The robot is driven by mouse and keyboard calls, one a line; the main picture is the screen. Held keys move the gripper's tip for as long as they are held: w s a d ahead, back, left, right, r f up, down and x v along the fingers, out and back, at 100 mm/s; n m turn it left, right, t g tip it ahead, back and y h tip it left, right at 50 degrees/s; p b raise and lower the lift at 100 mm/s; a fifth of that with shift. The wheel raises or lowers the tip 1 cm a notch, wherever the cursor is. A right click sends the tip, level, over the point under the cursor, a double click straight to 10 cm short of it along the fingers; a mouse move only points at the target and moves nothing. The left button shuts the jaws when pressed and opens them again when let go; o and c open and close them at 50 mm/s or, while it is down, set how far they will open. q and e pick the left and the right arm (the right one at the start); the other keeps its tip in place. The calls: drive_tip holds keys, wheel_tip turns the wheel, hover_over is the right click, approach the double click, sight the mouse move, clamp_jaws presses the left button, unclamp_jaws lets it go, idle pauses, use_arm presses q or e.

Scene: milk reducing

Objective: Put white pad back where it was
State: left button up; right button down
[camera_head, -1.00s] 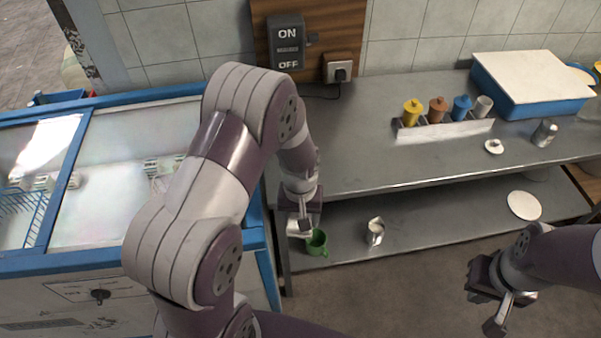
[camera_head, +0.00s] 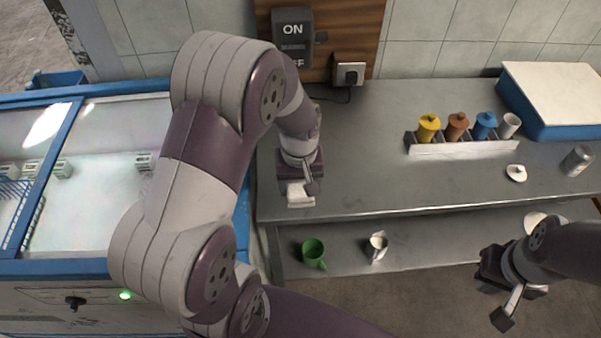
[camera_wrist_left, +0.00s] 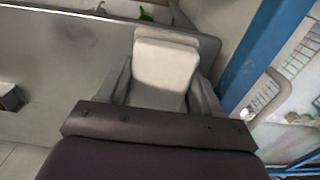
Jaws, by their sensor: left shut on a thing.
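The white pad (camera_head: 299,194) is between the fingers of my left gripper (camera_head: 303,184), over the front left part of the steel counter (camera_head: 370,185). The left wrist view shows the pad (camera_wrist_left: 166,62) upright between the two fingers of the left gripper (camera_wrist_left: 165,85), which is shut on it. I cannot tell whether the pad touches the counter. My right gripper (camera_head: 502,290) is empty, its fingers apart, in front of the lower shelf (camera_head: 345,257) at the right.
A green mug (camera_head: 313,252) and a small metal jug (camera_head: 377,246) stand on the lower shelf. A rack (camera_head: 455,147) of coloured canisters stands on the counter, with a small white lid (camera_head: 516,173) at right. A blue-framed freezer (camera_head: 120,266) is at left. The counter's middle is clear.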

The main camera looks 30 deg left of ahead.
use_arm(q)
drive_tip(key=w+a+f, duration=0.1)
drive_tip(key=w, duration=0.1)
drive_tip(key=w+a+f, duration=0.3)
drive_tip(key=w, duration=0.1)
drive_tip(key=shift+w+a+f+p, duration=0.1)
drive_tip(key=shift+a+f+p, duration=0.05)
drive_tip(key=shift+f+p, duration=0.2)
wheel_tip(320, 180, down, 4)
drive_tip(key=shift+r+p, duration=0.25)
drive_tip(key=shift+p, duration=0.2)
drive_tip(key=shift+f, duration=0.25)
drive_tip(key=shift+f, duration=0.1)
drive_tip(key=o, duration=1.1)
